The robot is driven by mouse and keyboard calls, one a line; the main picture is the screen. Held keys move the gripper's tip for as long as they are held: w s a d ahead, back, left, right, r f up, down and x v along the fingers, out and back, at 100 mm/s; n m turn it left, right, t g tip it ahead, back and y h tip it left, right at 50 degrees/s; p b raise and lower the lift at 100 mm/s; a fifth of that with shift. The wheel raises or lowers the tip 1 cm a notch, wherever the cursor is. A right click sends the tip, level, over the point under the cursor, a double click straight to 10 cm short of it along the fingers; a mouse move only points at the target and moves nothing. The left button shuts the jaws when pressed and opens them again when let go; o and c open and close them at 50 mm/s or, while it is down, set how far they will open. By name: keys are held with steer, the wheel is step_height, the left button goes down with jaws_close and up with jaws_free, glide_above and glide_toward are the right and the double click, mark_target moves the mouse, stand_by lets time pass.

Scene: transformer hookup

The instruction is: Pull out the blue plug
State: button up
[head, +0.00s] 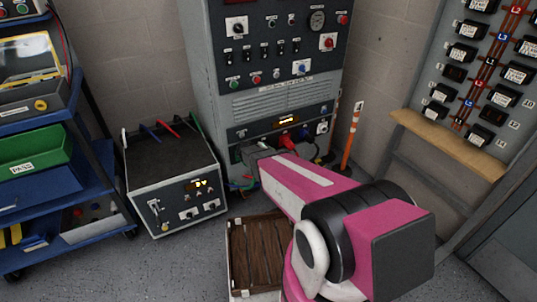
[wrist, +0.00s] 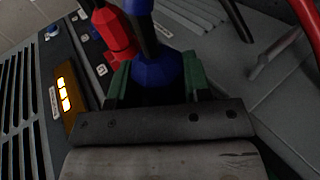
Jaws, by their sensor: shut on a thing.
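The blue plug (wrist: 154,72) has a dark cable rising from it. In the wrist view it sits between the green fingers of my gripper (wrist: 157,86), which is shut on it. Its lower end is hidden behind the dark bar of my gripper, so I cannot tell whether it is still seated in its socket. In the head view my gripper (head: 256,151) is at the lower front of the grey cabinet (head: 275,75), and the blue plug is hidden there. A red plug (wrist: 118,35) is beside the blue one; it also shows in the head view (head: 288,140).
A lit amber display (wrist: 66,88) is close to my gripper. A grey box unit (head: 172,178) stands left of the cabinet. A brown-topped crate (head: 258,252) is on the floor below my arm. An orange-and-white post (head: 352,138) stands to the right.

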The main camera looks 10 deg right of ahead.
steer(key=shift+s+d, duration=0.25)
steer(key=shift+s, duration=0.55)
steer(key=shift+s+d, duration=0.25)
steer(key=shift+s, duration=0.5)
steer(key=shift+s+d, duration=0.25)
steer(key=shift+s, duration=0.5)
steer(key=shift+s+d, duration=0.25)
steer(key=shift+s, duration=0.55)
steer(key=shift+s+d, duration=0.25)
steer(key=shift+s, duration=0.5)
